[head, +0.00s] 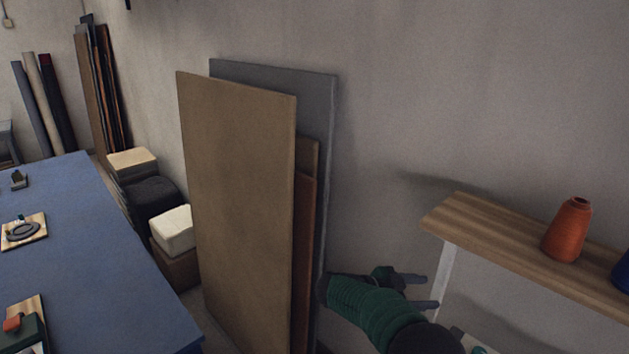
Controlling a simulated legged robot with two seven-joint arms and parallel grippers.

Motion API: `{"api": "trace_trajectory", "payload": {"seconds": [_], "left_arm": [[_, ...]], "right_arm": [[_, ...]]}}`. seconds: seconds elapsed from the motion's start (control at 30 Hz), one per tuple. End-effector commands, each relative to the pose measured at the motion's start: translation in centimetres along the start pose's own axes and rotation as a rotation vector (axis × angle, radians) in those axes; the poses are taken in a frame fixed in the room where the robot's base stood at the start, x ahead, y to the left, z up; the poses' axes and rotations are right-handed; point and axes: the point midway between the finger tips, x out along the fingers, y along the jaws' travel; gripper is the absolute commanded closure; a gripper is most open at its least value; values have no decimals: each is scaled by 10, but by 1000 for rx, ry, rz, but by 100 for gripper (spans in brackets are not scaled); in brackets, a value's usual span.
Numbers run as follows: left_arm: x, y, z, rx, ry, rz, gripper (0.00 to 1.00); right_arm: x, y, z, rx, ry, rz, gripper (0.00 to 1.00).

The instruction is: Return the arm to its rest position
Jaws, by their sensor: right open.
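My right arm, with a dark green ribbed sleeve, comes in from the bottom edge. My right gripper (424,291) is at the lower middle right, its two grey fingers apart with nothing between them. It shows in front of the grey wall, left of the wooden shelf (452,215) and lower in the picture than its top. It appears apart from the shelf's pale leg (444,275), though the exact gap is hard to tell. My left gripper is out of the picture.
An orange vase (566,232) stands on the shelf, with a blue object (622,272) at the right edge. Tall boards (237,190) lean on the wall close to my right arm's left side. A blue table (85,240) holding small items is at left, beside stacked boxes (150,195).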

Motion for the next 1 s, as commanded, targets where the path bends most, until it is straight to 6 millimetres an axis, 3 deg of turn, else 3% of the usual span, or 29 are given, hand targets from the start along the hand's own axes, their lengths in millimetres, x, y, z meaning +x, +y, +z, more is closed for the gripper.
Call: {"api": "trace_trajectory", "payload": {"seconds": [0.03, 0.1, 0.17, 0.2, 0.27, 0.37, 0.5, 0.63, 0.7, 0.8, 1.0], "left_arm": [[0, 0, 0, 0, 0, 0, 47], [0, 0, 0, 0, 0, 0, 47], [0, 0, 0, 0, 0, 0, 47], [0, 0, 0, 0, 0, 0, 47], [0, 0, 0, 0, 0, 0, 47], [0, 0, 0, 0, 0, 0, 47], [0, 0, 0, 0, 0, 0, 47], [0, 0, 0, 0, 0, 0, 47], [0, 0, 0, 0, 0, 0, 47], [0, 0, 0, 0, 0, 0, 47], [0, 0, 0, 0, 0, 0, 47]], "right_arm": [[-2, -30, -21, 13, -3, -188, 47], [-20, -72, -33, -22, -53, -491, 47], [-47, -87, -28, -109, -137, -719, 47], [-67, -84, -17, -191, -210, -847, 47], [-95, -58, 8, -349, -345, -995, 47], [-123, 20, 51, -626, -564, -1100, 47], [-130, 142, 84, -947, -795, -1070, 47], [-124, 232, 91, -1159, -926, -982, 47], [-120, 261, 90, -1228, -963, -944, 47], [-118, 280, 89, -1274, -986, -917, 47], [-117, 282, 89, -1278, -988, -914, 47]]}}
